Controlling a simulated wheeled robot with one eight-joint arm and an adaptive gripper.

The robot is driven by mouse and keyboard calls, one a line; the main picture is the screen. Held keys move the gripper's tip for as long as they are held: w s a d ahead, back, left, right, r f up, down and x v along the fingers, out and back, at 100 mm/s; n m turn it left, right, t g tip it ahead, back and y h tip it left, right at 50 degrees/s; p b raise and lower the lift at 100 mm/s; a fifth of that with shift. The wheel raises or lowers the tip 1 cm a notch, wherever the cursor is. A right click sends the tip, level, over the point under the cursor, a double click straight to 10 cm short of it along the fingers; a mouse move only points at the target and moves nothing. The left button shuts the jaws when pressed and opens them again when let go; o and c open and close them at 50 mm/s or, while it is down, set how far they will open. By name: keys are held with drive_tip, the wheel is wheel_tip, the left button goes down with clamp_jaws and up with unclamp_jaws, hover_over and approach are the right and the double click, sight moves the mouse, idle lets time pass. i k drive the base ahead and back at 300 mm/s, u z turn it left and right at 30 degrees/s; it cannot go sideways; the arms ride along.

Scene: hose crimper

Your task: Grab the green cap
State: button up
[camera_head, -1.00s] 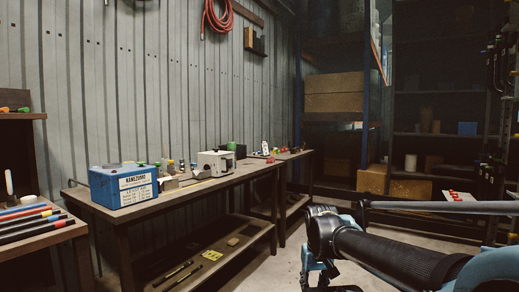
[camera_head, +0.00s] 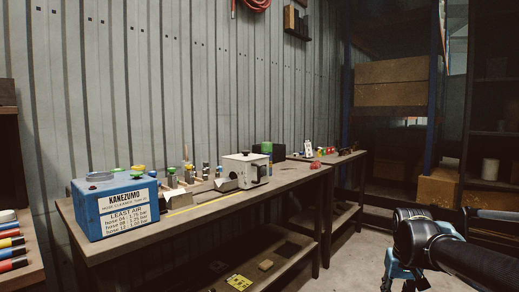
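Several small caps show on the wooden workbench (camera_head: 110,247). A small green cap (camera_head: 171,171) shows just behind the right end of the blue box (camera_head: 115,207). Another green top (camera_head: 266,147) shows behind the white crimper-like machine (camera_head: 243,170). I cannot tell which green one the task names. My arm is at the lower right, well away from the bench; no gripper fingers show.
A rack with several coloured hoses (camera_head: 12,248) stands at the left edge. Under the bench is a shelf (camera_head: 285,262) with a yellow label. Dark shelving and boxes stand at the back right. Floor is clear between bench and my arm.

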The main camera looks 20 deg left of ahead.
sight(265, 147)
drive_tip(key=u, duration=0.45)
drive_tip(key=i, duration=0.85)
drive_tip(key=u, duration=0.5)
